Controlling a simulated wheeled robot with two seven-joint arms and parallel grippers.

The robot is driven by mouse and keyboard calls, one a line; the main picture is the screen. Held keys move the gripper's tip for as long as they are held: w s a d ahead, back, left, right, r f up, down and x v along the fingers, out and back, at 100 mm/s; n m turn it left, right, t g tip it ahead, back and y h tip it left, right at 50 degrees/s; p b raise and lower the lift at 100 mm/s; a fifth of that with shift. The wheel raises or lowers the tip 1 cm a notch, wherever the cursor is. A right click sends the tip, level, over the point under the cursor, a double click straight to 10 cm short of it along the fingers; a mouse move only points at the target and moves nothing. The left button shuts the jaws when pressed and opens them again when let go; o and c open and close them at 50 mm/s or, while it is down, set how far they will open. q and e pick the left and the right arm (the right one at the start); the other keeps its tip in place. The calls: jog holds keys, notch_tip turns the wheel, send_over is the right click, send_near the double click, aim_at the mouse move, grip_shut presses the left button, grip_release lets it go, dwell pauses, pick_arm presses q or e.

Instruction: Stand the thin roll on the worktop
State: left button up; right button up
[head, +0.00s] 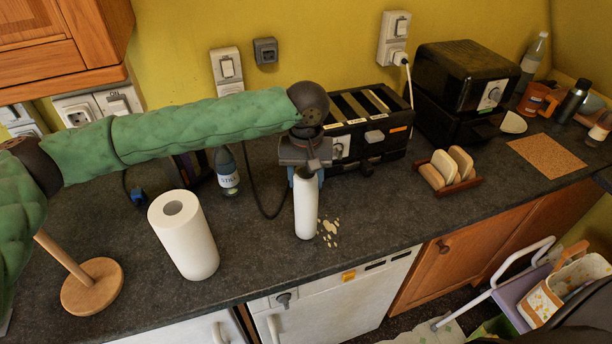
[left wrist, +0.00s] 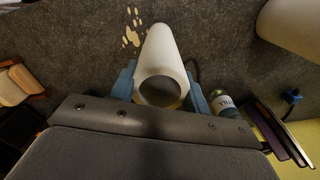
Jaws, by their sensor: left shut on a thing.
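The thin roll (head: 306,208) is a narrow white tube, held upright over the dark worktop (head: 255,265). My left gripper (head: 306,176) is shut on its upper end from above. In the left wrist view the thin roll (left wrist: 165,55) sits between the blue fingers of the left gripper (left wrist: 160,88), its open end facing the camera. I cannot tell whether its lower end touches the worktop. My right gripper is not in view.
A thick white roll (head: 185,240) stands to the left, near a wooden stand (head: 92,287). A bottle (head: 228,172) and a toaster (head: 368,130) are behind. A toast rack (head: 450,172) stands to the right. Pale flecks (head: 328,231) lie beside the thin roll.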

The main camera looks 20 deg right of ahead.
pick_arm(q)
jog(key=shift+f, duration=0.35)
dwell(0.4)
jog(key=o, duration=1.3)
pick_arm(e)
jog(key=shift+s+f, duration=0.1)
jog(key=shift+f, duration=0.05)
pick_arm(q)
jog(key=shift+r+p, duration=1.15)
jog(key=shift+r, duration=0.2)
jog(key=shift+r+p, duration=2.2)
jog(key=shift+r, duration=0.45)
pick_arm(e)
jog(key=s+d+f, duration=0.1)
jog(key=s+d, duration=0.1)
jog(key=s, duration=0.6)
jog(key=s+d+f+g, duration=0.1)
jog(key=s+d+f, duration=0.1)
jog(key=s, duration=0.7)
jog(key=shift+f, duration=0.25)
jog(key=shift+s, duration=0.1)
